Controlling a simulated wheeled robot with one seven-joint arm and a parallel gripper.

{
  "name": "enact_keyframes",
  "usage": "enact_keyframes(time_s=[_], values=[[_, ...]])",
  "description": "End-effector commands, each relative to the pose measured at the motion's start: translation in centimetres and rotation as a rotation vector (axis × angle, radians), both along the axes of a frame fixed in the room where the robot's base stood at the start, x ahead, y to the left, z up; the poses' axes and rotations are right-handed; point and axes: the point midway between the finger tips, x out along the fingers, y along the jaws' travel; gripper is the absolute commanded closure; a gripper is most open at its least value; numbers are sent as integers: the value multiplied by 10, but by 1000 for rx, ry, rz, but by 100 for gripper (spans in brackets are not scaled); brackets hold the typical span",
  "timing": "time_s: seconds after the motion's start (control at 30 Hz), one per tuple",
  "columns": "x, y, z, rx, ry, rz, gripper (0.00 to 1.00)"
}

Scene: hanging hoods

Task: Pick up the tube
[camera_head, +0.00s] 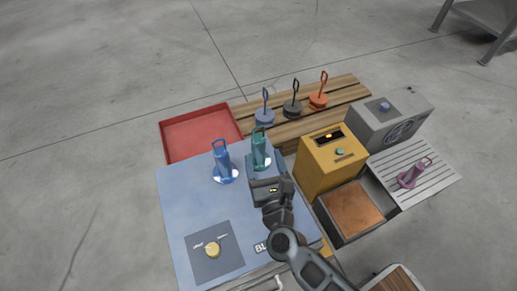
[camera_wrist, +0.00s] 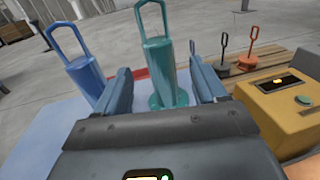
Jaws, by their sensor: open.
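A teal tube (camera_head: 260,152) with a loop handle and round foot stands upright on the blue-grey work surface (camera_head: 185,200). It also shows in the wrist view (camera_wrist: 161,66). A blue tube (camera_head: 222,163) stands to its left, also in the wrist view (camera_wrist: 86,76). A purple tube (camera_head: 413,173) leans on the grey slatted rack at right. My gripper (camera_head: 264,169) is open and empty, close to the teal tube. In the wrist view my gripper's fingers (camera_wrist: 162,84) appear on either side of the teal tube. I cannot tell whether the tube is fully between them.
A red tray (camera_head: 200,115) lies behind. Wooden slats (camera_head: 345,92) carry blue, black and orange handled pieces. A yellow box (camera_head: 318,172) stands close to the right of my gripper, with a brown-floored bin (camera_head: 383,226) and grey fan box (camera_head: 368,130) beyond.

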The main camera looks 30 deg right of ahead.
Motion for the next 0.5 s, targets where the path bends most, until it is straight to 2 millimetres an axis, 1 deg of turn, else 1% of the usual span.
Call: enact_keyframes(time_s=[0.33, 0.5], values=[[34, -10, 2, 6, -5, -3, 29], [58, -17, 7, 5, -5, -2, 29]])
